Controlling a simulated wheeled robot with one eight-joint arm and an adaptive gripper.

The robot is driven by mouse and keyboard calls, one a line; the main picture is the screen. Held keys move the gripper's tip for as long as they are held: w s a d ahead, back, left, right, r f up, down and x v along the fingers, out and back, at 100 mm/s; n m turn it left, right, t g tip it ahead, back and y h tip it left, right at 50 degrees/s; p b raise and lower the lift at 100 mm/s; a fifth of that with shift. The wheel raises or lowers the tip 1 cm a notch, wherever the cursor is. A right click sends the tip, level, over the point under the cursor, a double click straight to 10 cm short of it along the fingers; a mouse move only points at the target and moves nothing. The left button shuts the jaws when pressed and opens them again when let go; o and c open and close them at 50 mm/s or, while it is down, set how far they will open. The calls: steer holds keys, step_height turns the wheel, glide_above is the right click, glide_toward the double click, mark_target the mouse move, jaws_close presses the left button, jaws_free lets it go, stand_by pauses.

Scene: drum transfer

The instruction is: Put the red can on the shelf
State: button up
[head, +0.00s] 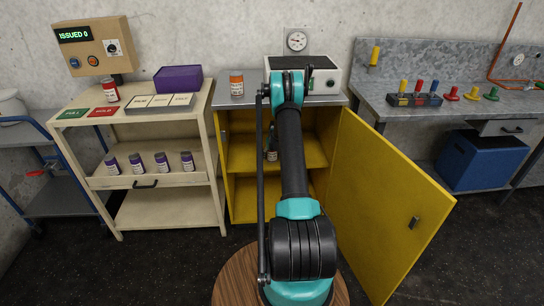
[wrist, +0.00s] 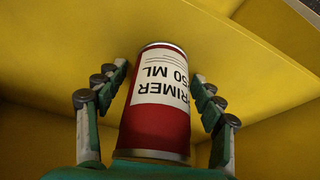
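A red can (wrist: 155,125) with a white PRIMER label is in the wrist view, inside the yellow cabinet. Its label reads upside down there. My gripper (wrist: 162,82) has one finger on each side of this can, with narrow gaps showing beside it, so it looks open around the can. The can's far end meets a yellow shelf board (wrist: 235,50) in the picture; exact contact is hard to tell. In the head view my gripper (head: 271,152) is inside the cabinet above the middle shelf (head: 240,158), partly hidden by my arm.
The yellow cabinet door (head: 385,205) stands open at right. An orange can (head: 236,83) and a gauge box (head: 320,75) are on the cabinet top.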

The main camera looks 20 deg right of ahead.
steer(key=v, duration=0.7)
steer(key=shift+r, duration=0.4)
steer(key=shift+s, duration=0.1)
